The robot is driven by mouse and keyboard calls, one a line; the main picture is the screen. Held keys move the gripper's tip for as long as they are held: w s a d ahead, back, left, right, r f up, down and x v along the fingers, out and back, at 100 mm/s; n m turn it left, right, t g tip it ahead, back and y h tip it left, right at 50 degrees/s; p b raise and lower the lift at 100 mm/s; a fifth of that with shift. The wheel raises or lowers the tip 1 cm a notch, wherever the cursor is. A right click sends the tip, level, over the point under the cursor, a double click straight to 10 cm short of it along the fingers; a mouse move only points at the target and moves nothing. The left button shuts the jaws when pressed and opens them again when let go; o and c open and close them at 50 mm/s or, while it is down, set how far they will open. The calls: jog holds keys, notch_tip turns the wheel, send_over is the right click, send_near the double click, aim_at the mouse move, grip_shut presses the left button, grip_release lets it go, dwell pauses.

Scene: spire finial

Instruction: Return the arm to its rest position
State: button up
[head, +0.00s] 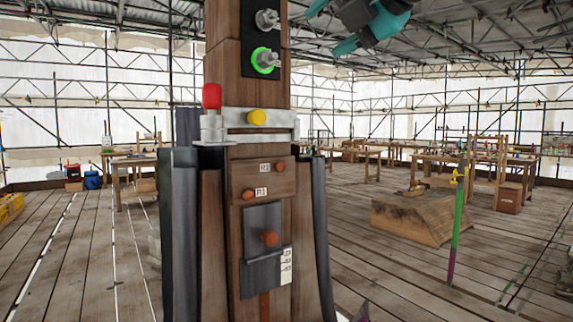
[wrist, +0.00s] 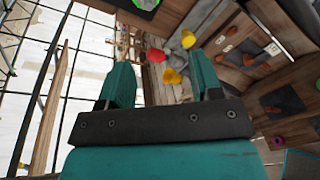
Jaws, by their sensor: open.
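My gripper (head: 336,27) is at the top of the head view, right of the wooden spire post (head: 219,88) and apart from it. Part of the arm is cut off by the top edge. In the wrist view, the two teal fingers of my gripper (wrist: 160,72) stand wide apart with nothing between them. Beyond them show the red knob (wrist: 156,56) and a yellow knob (wrist: 188,39), with a second yellow piece (wrist: 172,76) nearby. No object is held.
The post carries a green-ringed bolt (head: 265,60), a red knob (head: 211,97), a yellow knob (head: 256,117) and a pale clamp (head: 215,128). A green and purple pole (head: 457,225) and a wooden block (head: 425,217) stand right. Worktables (head: 365,155) are behind. Floor between is open.

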jog(key=s+d+f+m+g+h+p, duration=0.1)
jog(key=s+f+m+g, duration=0.2)
jog(key=f+m, duration=0.55)
jog(key=s+d+f+m+g+h+p, duration=0.1)
jog(key=s+d+f+m+g+h, duration=0.2)
jog(key=f, duration=1)
jog(key=s+d+f+m+g, duration=0.2)
jog(key=s+f+m+g, duration=0.1)
jog(key=s+f+m, duration=0.4)
jog(key=s+d+f+m+g+p, duration=0.1)
jog(key=s+f+m+g, duration=0.3)
jog(key=s+f+m, duration=0.3)
notch_tip(320, 180, down, 2)
jog(key=s, duration=0.2)
jog(key=shift+s+d+f+h, duration=0.15)
jog(key=shift+s+d+h, duration=0.2)
jog(key=shift+d+h, duration=0.05)
jog(key=shift+m, duration=0.25)
